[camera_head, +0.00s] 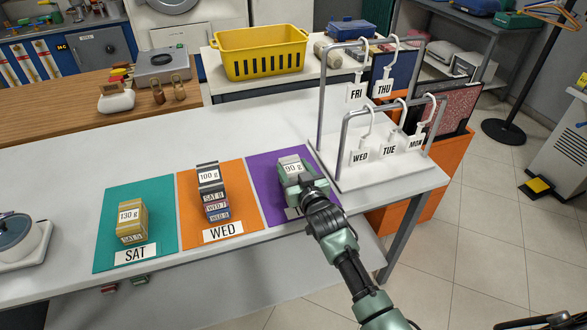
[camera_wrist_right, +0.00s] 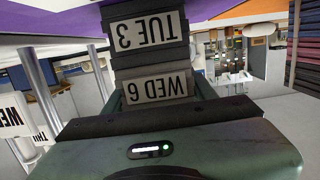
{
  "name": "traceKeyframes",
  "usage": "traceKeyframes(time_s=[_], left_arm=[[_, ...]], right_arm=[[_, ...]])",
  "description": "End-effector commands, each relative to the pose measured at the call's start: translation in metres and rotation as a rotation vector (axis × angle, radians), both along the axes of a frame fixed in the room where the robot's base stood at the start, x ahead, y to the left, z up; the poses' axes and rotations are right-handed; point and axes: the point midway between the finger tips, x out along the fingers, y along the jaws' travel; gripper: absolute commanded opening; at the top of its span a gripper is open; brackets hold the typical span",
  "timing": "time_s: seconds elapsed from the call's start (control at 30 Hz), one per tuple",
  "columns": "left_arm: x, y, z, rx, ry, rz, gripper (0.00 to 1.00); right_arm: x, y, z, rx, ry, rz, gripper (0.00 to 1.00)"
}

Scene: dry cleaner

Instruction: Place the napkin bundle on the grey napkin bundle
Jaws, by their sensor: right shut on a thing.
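My right gripper (camera_head: 303,188) is over the purple mat (camera_head: 263,163), shut on a bundle with a 90 g top label (camera_head: 292,169). In the right wrist view, upside down, the held bundle is dark grey with a WED 6 label (camera_wrist_right: 155,87). A grey bundle labelled TUE 3 (camera_wrist_right: 146,32) is directly below it and they appear to touch. The gripper hides most of both in the head view. A grey bundle marked 100 g (camera_head: 209,174) tops a stack on the orange mat (camera_head: 239,180). My left gripper is not in view.
A tan 130 g bundle (camera_head: 131,216) sits on the teal SAT mat (camera_head: 103,231). A white hanger rack (camera_head: 380,172) with day tags stands close right of the purple mat. A yellow basket (camera_head: 262,60) is behind. The white counter (camera_head: 130,148) behind the mats is clear.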

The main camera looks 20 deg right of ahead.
Motion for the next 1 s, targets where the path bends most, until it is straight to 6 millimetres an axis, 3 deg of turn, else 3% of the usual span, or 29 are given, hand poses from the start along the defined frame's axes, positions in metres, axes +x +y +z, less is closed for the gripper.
traceKeyframes(time_s=[0.03,0.1,0.5,1.0], left_arm=[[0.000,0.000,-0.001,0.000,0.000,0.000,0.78],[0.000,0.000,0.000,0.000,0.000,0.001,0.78],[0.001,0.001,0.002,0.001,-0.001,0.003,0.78],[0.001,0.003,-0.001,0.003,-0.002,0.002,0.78]], right_arm=[[0.000,0.000,-0.001,0.001,0.000,0.000,0.62],[0.000,0.000,-0.001,0.001,0.000,0.000,0.78],[-0.003,0.000,0.003,0.000,0.001,0.000,0.78],[-0.098,-0.004,0.016,0.000,0.002,0.000,0.78]])
